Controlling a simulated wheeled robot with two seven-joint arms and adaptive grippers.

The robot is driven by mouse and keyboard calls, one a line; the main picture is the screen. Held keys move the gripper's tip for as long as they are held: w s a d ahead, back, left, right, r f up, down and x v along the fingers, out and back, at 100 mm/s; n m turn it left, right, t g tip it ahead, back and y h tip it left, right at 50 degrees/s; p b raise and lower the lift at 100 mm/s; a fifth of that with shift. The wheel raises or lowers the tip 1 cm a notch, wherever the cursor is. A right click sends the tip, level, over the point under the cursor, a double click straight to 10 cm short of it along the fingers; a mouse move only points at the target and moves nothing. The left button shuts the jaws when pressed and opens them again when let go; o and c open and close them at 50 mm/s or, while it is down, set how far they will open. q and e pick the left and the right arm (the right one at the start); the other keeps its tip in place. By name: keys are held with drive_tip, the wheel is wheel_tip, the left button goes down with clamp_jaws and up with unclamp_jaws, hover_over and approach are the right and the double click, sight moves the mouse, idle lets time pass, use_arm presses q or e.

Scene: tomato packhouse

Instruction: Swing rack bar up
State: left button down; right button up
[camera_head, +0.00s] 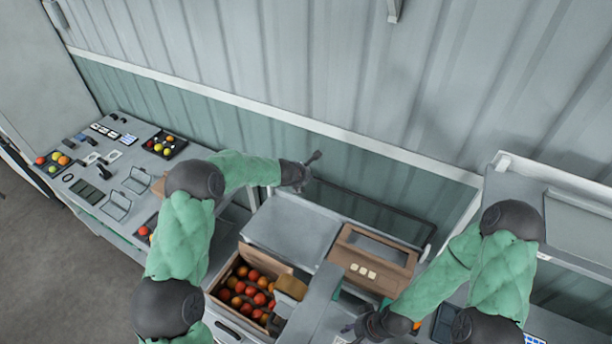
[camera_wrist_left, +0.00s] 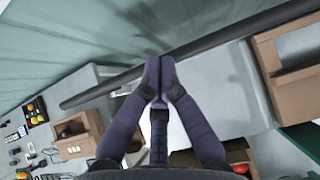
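The rack bar (camera_head: 385,205) is a long dark bar along the green lower wall, behind the grey worktop. In the left wrist view the bar (camera_wrist_left: 215,42) runs slantwise across the picture. My left gripper (camera_head: 313,163) is at the bar's left end in the head view. In the left wrist view its dark fingers (camera_wrist_left: 160,70) come together and their tips overlap the bar. Whether they grip or touch it I cannot tell. My right gripper (camera_head: 362,327) is low by the worktop's front, away from the bar; its fingers are hard to make out.
A brown box (camera_head: 345,238) stands on the worktop (camera_head: 290,228) below the bar. A crate of tomatoes (camera_head: 216,287) is at the front. A side table (camera_head: 100,170) with small trays and tools is on the left. A white shelf (camera_head: 575,182) stands at right. The wall above the bar is clear.

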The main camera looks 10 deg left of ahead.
use_arm(q)
drive_tip(key=v, duration=1.2)
drive_tip(key=shift+f, duration=0.1)
idle(0.4)
